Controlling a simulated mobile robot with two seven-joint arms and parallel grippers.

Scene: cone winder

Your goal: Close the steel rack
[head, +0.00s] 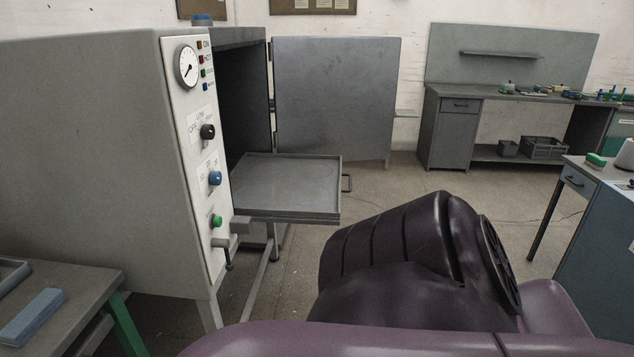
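The steel rack (290,205) is a flat grey tray with a low rim. It is pulled well out of the open cabinet (100,150). The cabinet's door (335,98) stands swung wide open behind the rack. Neither of my grippers is in view. Part of my own purple arm fills the lower middle, in front of and apart from the rack in the picture.
The cabinet's front panel has a gauge (187,67), knobs and a green button (216,221). A bench (65,290) stands at lower left. A workbench (450,125) is at the back right and a blue-grey cabinet (600,240) at right. Floor (430,190) is clear right of the rack.

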